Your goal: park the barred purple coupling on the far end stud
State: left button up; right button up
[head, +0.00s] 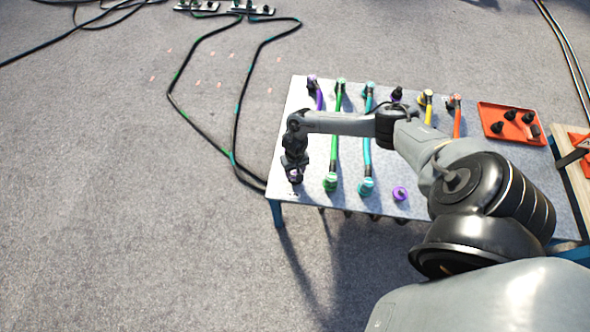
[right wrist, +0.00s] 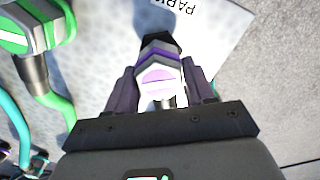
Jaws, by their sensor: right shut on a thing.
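My right gripper (head: 295,163) points down over the near left corner of the table. In the right wrist view its two fingers (right wrist: 162,88) are shut on a white and purple coupling (right wrist: 158,78) with a bar across its round face. In the head view the purple coupling (head: 296,177) shows just under the gripper. A dark part (right wrist: 158,42) shows past the coupling; whether it is the coupling's nose or a stud I cannot tell. Printed letters, partly cut off, show on the tabletop close by. My left gripper is out of view.
Green (head: 331,182) and teal (head: 366,187) couplings stand to the right along the near edge, with a purple ring-like piece (head: 400,194) beyond them. A green coupling (right wrist: 28,28) is close left in the wrist view. A red tray (head: 512,118) holds black parts.

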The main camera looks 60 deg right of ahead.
jog(key=shift+f, duration=0.4)
jog(key=o, duration=1.2)
jog(key=shift+o, duration=0.2)
